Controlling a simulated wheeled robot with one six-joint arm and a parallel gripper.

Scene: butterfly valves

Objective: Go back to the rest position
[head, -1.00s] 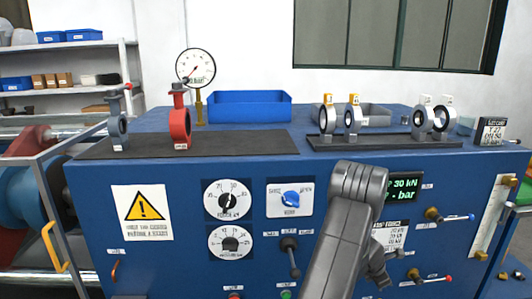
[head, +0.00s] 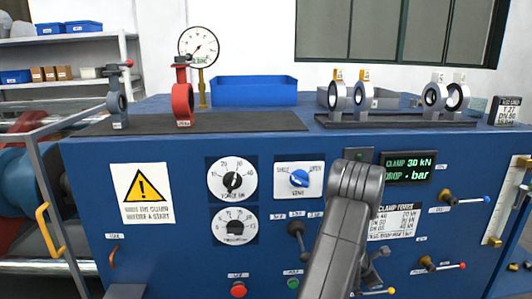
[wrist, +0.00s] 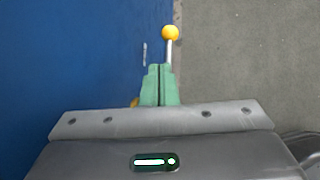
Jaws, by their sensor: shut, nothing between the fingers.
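My gripper shows in the wrist view as two green fingers (wrist: 160,85) pressed together, with nothing between them. Beyond the fingertips is a lever with a yellow ball (wrist: 170,33); I cannot tell whether the fingers touch it. In the head view my grey arm rises at the right of centre in front of the blue test bench (head: 150,265). The fingers are not clear there.
A grey butterfly valve (head: 117,102) and a red one (head: 183,103) stand on the bench's dark mat. Levers with coloured knobs (head: 462,200) stick out of the front. Grey floor (wrist: 250,60) is open beside the bench.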

